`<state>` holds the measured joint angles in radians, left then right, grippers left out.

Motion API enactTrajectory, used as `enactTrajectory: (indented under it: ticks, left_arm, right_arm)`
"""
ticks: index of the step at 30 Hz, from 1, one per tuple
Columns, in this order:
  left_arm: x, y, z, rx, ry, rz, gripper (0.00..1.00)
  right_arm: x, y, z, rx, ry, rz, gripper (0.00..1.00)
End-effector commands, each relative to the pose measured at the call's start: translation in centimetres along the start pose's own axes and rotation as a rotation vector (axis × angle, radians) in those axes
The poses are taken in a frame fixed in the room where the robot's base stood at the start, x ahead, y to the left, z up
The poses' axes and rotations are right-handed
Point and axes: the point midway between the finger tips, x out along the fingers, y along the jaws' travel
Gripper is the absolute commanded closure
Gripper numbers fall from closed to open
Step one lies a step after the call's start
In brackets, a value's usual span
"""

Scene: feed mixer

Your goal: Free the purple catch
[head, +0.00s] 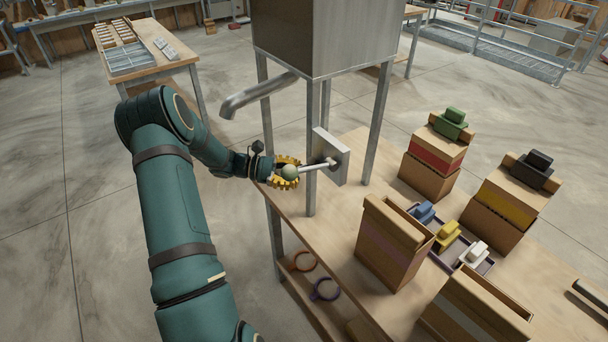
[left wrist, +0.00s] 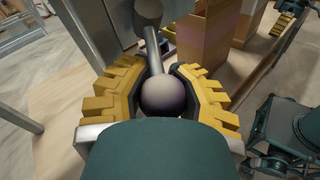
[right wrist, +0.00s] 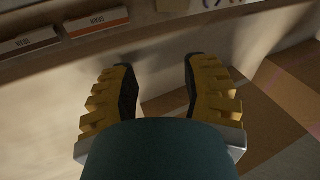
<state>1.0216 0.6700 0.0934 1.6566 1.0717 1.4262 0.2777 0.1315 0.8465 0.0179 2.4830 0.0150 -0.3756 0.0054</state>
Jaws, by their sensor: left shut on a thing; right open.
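A purple ring-shaped piece (head: 325,289) shows at the lower shelf under the table edge in the head view; I cannot tell whether it is the catch. An orange ring (head: 303,261) is just behind it. My left gripper (head: 287,173) is shut on the round knob (left wrist: 167,97) of a lever. The lever's rod (head: 312,167) runs to a grey plate (head: 331,156) by the hopper's leg. My right gripper (right wrist: 160,85) is open with nothing between its fingers in the right wrist view; it does not show in the head view.
The metal hopper (head: 325,35) stands on legs at the table, with a bent spout (head: 258,95) at left. Cardboard boxes (head: 392,245) and a tray of blue, yellow and white blocks (head: 447,232) crowd the table's right. Green and black blocks top two boxes. Open floor lies left.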

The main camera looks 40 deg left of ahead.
Motion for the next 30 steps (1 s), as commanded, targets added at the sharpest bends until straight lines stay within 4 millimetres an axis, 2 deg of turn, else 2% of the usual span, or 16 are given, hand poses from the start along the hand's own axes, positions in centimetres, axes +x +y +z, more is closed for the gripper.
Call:
enactTrajectory:
  ticks: [12, 13, 16, 17, 26, 30]
  left_arm:
    - [-0.2, -0.3, -0.2, 0.003, 0.003, -0.010, 1.00]
    - [-0.2, -0.3, -0.2, 0.003, 0.003, -0.010, 0.71]
    - [-0.2, -0.2, -0.1, 0.003, 0.003, -0.009, 0.36]
    - [-0.2, -0.2, -0.1, 0.003, 0.003, -0.008, 0.32]
    - [-0.3, -0.1, -0.1, 0.004, 0.003, -0.006, 0.32]
    - [-1.3, 0.0, -0.1, 0.004, 0.005, -0.003, 0.32]
  right_arm:
    - [0.0, 0.0, 0.0, 0.000, 0.000, 0.000, 0.53]
    - [0.0, 0.0, 0.0, 0.000, 0.000, 0.000, 0.53]
    - [0.0, 0.0, 0.0, 0.000, 0.000, 0.000, 0.53]
    - [0.0, 0.0, 0.0, 0.000, 0.000, 0.000, 0.53]
    - [0.0, 0.0, 0.0, -0.001, 0.000, 0.000, 0.53]
    - [0.0, 0.0, 0.0, -0.001, 0.000, 0.000, 0.53]
